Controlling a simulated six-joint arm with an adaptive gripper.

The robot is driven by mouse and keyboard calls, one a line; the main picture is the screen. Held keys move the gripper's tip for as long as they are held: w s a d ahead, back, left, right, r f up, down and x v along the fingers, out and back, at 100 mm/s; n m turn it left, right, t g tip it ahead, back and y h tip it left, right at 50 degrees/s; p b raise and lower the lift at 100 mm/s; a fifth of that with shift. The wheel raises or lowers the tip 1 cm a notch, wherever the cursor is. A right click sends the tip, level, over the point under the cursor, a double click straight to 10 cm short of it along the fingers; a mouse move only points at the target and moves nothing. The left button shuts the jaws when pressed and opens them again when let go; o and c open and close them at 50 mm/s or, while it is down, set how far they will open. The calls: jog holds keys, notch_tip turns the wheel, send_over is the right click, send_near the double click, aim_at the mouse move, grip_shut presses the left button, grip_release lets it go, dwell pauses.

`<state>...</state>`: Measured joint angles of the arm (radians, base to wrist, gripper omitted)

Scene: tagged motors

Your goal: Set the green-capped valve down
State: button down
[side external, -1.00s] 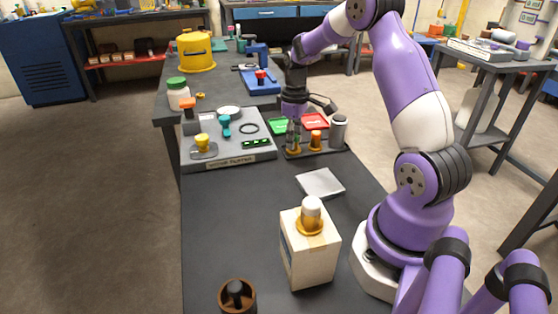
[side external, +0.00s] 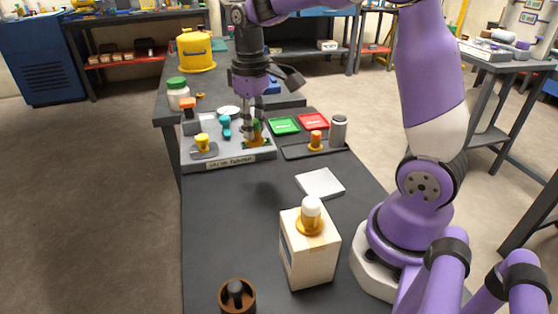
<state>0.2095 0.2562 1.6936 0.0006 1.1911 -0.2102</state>
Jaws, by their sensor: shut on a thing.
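My gripper (side external: 248,133) points down over the right part of the grey tray (side external: 228,159). It is shut on the green-capped valve (side external: 258,141), which shows a green top and a brass-coloured lower part. The valve looks upright. Whether its base touches the tray or hangs just above it, I cannot tell. The fingers hide part of the valve and the tray's right side behind it.
On the tray stand a yellow-capped piece (side external: 202,142) and a teal piece (side external: 225,127). To the right are a green pad (side external: 284,126), a red pad (side external: 313,121), an orange-topped piece (side external: 315,139) and a grey cylinder (side external: 338,130). A white box (side external: 308,260) stands nearer.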

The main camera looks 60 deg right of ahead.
jog(key=s+a, duration=0.1)
jog(key=a, duration=1.4)
jog(key=w+d+f, duration=0.1)
jog(key=d+f, duration=0.1)
jog(key=d, duration=0.1)
jog(key=w+d+f, duration=0.2)
jog(key=d, duration=0.1)
jog(key=w+d+f, duration=0.2)
jog(key=d+f, duration=0.1)
jog(key=shift+d+f, duration=0.1)
jog(key=shift+d, duration=0.05)
jog(key=shift+f, duration=1.95)
jog(key=shift+f, duration=0.15)
jog(key=c, duration=0.6)
grip_release()
